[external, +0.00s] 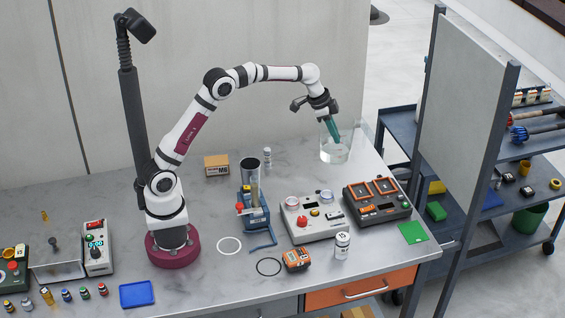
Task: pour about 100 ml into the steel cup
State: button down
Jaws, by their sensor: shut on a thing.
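The vessel appears to hold clear liquid. Whether the teal thing touches the liquid or contains any is too small to tell.
A small cardboard box (216,165) and a small bottle (267,155) stand behind the cup. A pale device (313,218), a dark device (377,201) and a white jar (342,245) stand to its right. A white ring (229,246) lies in front on fairly clear table.

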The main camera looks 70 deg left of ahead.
notch_tip(320, 180, up, 3)
jog(key=shift+r, duration=0.15)
jog(key=s+a+m+h, duration=0.1)
jog(key=s+a+m, duration=0.3)
jog(key=s+a, duration=1.3)
jog(key=s+a+m+g+h, duration=0.15)
jog(key=s+a, duration=0.25)
jog(key=s, duration=0.6)
jog(key=s+a+m+g, duration=0.1)
jog(key=s+a+m, duration=0.25)
jog(key=s, duration=0.55)
notch_tip(320, 180, down, 10)
jog(key=s, duration=0.1)
jog(key=shift+a, duration=0.2)
